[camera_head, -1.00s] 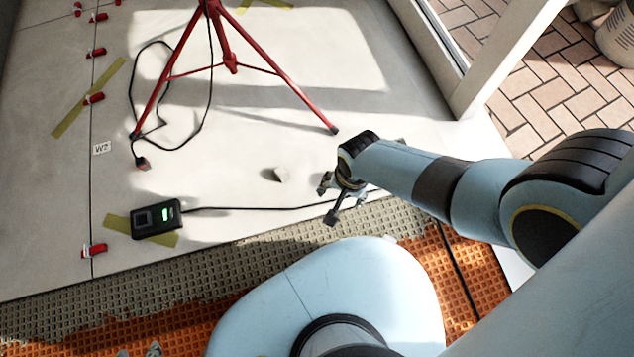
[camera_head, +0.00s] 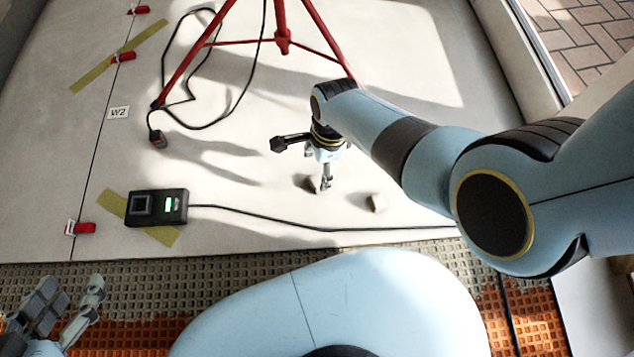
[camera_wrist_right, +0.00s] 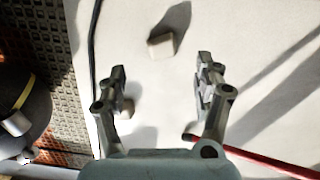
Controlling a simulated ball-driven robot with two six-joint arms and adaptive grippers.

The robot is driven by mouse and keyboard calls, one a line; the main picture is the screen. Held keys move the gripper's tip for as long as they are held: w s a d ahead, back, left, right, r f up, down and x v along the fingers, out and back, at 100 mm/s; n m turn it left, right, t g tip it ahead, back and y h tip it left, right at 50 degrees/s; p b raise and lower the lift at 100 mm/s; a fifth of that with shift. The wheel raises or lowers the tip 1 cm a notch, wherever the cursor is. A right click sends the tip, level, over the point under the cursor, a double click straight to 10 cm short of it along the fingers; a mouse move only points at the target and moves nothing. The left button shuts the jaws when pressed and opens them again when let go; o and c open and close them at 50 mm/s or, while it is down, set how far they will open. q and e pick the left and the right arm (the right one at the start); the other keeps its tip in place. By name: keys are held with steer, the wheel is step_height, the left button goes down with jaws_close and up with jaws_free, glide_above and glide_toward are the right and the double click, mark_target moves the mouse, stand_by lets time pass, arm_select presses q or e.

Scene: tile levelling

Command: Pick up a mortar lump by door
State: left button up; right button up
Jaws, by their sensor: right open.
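Two small pale mortar lumps lie on the light tile floor. One lump (camera_head: 311,183) is partly covered by my right gripper in the head view; the other lump (camera_head: 376,203) lies clear, further right. In the right wrist view one lump (camera_wrist_right: 161,46) sits beyond the fingertips, in line with the gap. Another lump (camera_wrist_right: 127,107) is partly hidden by the left finger. My right gripper (camera_head: 304,165) is open and empty above the floor; its spread fingers show in the right wrist view (camera_wrist_right: 161,66). My left gripper (camera_head: 68,300) is open and empty at the lower left.
A red tripod (camera_head: 283,42) with a black cable stands behind. A dark box (camera_head: 157,208) with a green light lies left, its cord (camera_head: 300,227) running in front of the lumps. Red clips (camera_head: 85,228) line a tile joint. Ribbed mortar (camera_head: 230,274) borders the tile in front.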

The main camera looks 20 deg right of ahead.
mark_target(318, 180)
steer(key=shift+s+a+f+b, duration=0.1)
steer(key=shift+f+b, duration=0.25)
steer(key=shift+f, duration=0.6)
step_height(318, 180, down, 3)
steer(key=b, duration=0.2)
steer(key=shift+r+b, duration=0.2)
steer(key=shift+b, duration=0.15)
steer(key=shift+w+f+b, duration=0.2)
steer(key=shift+f+b, duration=0.4)
steer(key=shift+f, duration=0.1)
steer(key=shift+f+b, duration=0.5)
steer(key=shift+f, duration=0.1)
arm_select(q)
steer(key=w+d+r+m+t+h, duration=0.1)
steer(key=w+r+t, duration=0.2)
steer(key=r+t, duration=0.2)
steer(key=w+d+r+m+t+h, duration=0.1)
steer(key=r+t, duration=0.4)
steer(key=r, duration=0.7)
steer(key=w+d+r+m+t+h, duration=0.1)
steer(key=w+r+t+h, duration=0.2)
steer(key=r, duration=0.6)
steer(key=w+t, duration=0.1)
steer(key=w, duration=0.1)
steer(key=shift+w+d+m+t, duration=0.2)
steer(key=shift+w+m+t, duration=0.1)
steer(key=shift+m+t, duration=0.1)
steer(key=shift+r, duration=0.1)
arm_select(e)
steer(key=c, duration=1.3)
